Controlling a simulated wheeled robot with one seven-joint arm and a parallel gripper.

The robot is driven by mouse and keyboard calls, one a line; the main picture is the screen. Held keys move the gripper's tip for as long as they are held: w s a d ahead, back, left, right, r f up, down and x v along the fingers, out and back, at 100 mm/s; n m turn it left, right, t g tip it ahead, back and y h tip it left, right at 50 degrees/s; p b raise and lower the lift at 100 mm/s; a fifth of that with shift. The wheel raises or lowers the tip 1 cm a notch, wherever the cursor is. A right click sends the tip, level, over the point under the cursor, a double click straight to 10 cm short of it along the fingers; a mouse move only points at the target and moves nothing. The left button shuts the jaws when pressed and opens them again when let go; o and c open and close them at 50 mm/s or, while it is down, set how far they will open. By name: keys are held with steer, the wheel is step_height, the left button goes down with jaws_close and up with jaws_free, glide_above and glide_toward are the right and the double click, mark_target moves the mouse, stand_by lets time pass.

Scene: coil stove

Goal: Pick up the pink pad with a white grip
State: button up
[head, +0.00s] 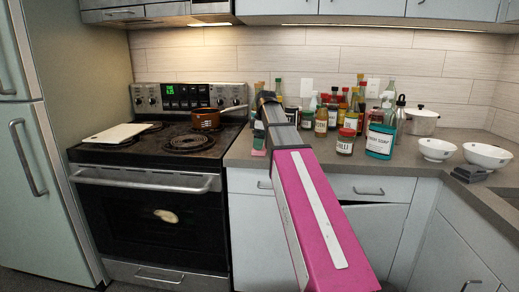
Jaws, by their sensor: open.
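A small pink pad (258,152) lies at the left end of the counter, beside the stove, with a greenish part above it. It is small in the picture and I cannot make out a white grip on it. My magenta and grey arm reaches forward over the counter's front edge, just right of the pad. My gripper (267,97) is at the far end of the arm, seen from behind, and appears above and beyond the pad. It is open. The fingertips are hard to make out, and nothing shows between them.
The stove (140,178) at left bears a white board (118,133) and a reddish-brown pot (206,120).

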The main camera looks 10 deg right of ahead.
steer(key=c, duration=0.9)
steer(key=shift+c, duration=0.2)
steer(key=shift+r, duration=0.5)
step_height(320, 180, up, 3)
steer(key=shift+w+f, duration=0.1)
steer(key=shift+f, duration=0.05)
steer(key=s+a+r, duration=0.2)
steer(key=a+r, duration=0.5)
steer(key=a, duration=0.4)
steer(key=shift+s+a, duration=0.25)
steer(key=shift+r, duration=0.1)
